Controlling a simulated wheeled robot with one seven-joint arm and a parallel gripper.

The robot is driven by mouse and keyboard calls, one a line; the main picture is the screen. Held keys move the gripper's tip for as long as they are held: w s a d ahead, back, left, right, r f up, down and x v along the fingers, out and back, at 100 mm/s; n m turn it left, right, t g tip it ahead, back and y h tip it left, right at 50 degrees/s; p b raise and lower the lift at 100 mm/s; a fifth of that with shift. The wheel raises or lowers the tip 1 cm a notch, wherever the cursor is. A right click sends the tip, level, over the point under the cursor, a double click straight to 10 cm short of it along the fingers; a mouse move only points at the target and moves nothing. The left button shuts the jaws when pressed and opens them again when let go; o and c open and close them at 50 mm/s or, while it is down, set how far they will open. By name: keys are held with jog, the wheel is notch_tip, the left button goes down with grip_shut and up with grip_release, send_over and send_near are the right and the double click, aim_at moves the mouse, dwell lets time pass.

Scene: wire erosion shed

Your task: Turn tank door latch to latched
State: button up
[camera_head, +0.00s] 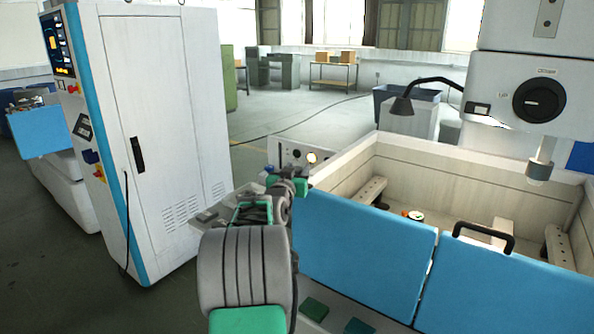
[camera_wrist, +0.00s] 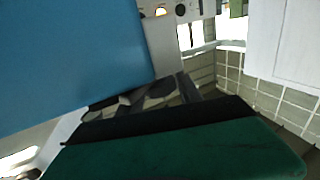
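The blue tank door panels (camera_head: 365,245) form the front of the tank (camera_head: 335,177). A black bar handle (camera_head: 483,237) stands on the top edge near the seam between them. I cannot make out the door latch. My gripper (camera_head: 287,186) is beside the left end of the left panel, small and partly hidden by my arm. In the wrist view, a blue panel (camera_wrist: 70,60) fills the upper left, close to the camera. Dark finger parts (camera_wrist: 145,98) lie just below its corner, and the green and black housing hides the rest. Finger opening and contact are unclear.
A tall white cabinet (camera_head: 165,130) with a blue edge stands left of my arm. A machine head (camera_head: 530,95) with a round dial overhangs the tank's right side. Open floor (camera_head: 290,115) lies beyond.

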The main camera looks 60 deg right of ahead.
aim_at(298, 173)
grip_shut()
jog(key=shift+s+f+n+t+b, duration=0.2)
jog(key=shift+n+t+b, duration=0.45)
jog(key=shift+t, duration=0.25)
jog(key=shift+n+t+y+b, duration=0.7)
jog(key=shift+t+b, duration=0.25)
jog(key=shift+t, duration=0.25)
jog(key=shift+n+t+y+b, duration=0.4)
jog(key=shift+n+t+b, duration=0.25)
jog(key=shift+t+b, duration=0.2)
jog(key=shift+w+r+n+t+y, duration=0.2)
jog(key=shift+n+t+y, duration=0.15)
jog(key=shift+t, duration=0.2)
jog(key=shift+o, duration=2.1)
grip_release()
jog(key=shift+a, duration=0.15)
jog(key=b+v, duration=0.2)
jog(key=v, duration=0.5)
jog(key=shift+s+a+b, duration=0.2)
jog(key=shift+a+b, duration=0.05)
jog(key=shift+b, duration=0.05)
